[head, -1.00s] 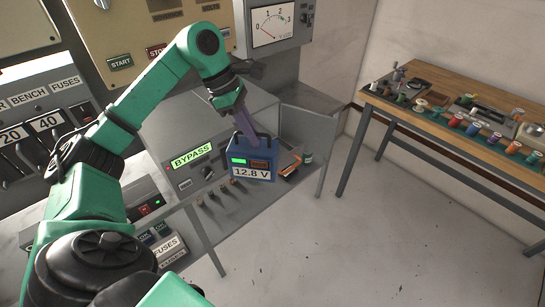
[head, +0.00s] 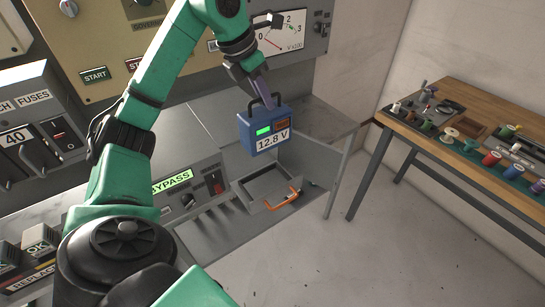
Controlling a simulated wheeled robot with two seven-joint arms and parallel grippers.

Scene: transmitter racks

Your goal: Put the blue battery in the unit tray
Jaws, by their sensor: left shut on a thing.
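The blue battery (head: 263,127) shows a green light and a label reading 12.8 V. My left gripper (head: 262,94) is shut on the battery's handle and holds it up in the air, roughly upright. In the picture the battery appears above the unit tray (head: 252,187), a grey open tray with an orange handle (head: 286,198) at its front. The tray sits pulled out beside the BYPASS panel and looks empty; part of its inside is hard to see. My right gripper is not in view.
An open grey cabinet door (head: 343,178) stands to the right of the tray. The BYPASS panel (head: 172,182) with switches lies to the left. A wooden workbench (head: 475,107) with several spools stands at the right. The floor between is clear.

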